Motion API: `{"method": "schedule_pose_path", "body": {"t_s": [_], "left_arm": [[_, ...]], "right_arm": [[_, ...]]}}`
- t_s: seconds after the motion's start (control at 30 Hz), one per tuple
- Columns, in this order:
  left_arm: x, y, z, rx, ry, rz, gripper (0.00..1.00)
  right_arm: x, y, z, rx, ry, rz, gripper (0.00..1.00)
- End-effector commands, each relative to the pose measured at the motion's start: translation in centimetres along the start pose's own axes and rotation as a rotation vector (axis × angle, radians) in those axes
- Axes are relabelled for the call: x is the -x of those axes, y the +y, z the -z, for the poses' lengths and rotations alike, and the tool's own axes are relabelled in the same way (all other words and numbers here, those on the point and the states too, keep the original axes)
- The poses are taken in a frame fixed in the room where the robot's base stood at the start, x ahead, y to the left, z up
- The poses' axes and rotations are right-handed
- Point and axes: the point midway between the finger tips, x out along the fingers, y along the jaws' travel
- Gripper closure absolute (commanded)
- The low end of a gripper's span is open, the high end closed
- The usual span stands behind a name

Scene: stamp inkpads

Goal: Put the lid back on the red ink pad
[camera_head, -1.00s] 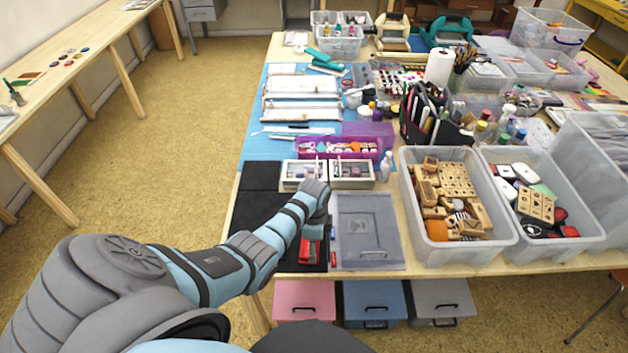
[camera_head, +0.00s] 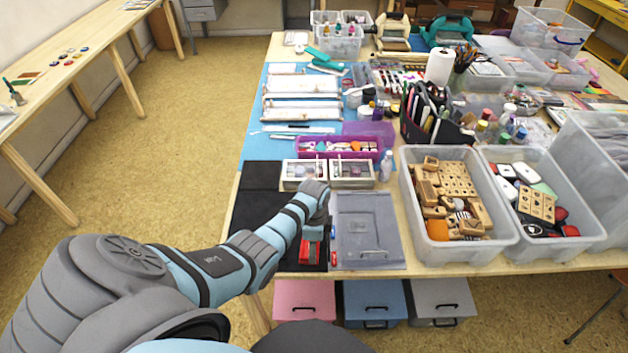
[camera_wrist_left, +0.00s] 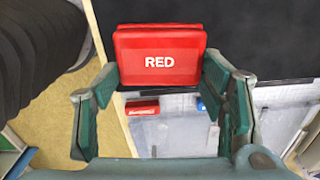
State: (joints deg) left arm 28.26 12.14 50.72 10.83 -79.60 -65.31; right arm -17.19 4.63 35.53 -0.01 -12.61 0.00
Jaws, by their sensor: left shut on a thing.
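A red lid marked RED (camera_wrist_left: 160,60) is between the fingertips of my left gripper (camera_wrist_left: 160,68) in the left wrist view. The gripper is shut on its sides. In the head view the red lid (camera_head: 313,233) shows just below my left gripper (camera_head: 315,212), over the black mat (camera_head: 285,255). Another red patch (camera_head: 307,252) shows on the mat nearby, probably the red ink pad. A second red edge shows behind the lid in the wrist view; I cannot tell whether the lid touches the pad. My right gripper is not in view.
A grey see-through case (camera_head: 370,225) lies right of the mat. A small red item (camera_wrist_left: 143,108) and a blue item (camera_wrist_left: 201,104) lie by it. Two small boxes (camera_head: 352,173) stand behind. A bin of wooden stamps (camera_head: 455,200) stands further right.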

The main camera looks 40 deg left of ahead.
Motion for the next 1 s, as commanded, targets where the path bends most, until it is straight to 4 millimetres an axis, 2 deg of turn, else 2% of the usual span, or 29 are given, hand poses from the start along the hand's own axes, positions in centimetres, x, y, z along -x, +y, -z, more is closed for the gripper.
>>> {"method": "schedule_pose_path", "body": {"t_s": [0.93, 0.97, 1.0], "left_arm": [[-0.43, 0.01, 0.01, 0.0, 0.0, 0.0, 0.5], [-0.43, 0.01, 0.01, 0.0, 0.0, 0.0, 0.32], [-0.44, 0.01, 0.01, 0.0, 0.0, 0.0, 0.26]], "right_arm": [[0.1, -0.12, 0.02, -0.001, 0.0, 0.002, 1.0], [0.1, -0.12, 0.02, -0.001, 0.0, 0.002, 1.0], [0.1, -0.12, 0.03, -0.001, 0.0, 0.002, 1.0]]}}
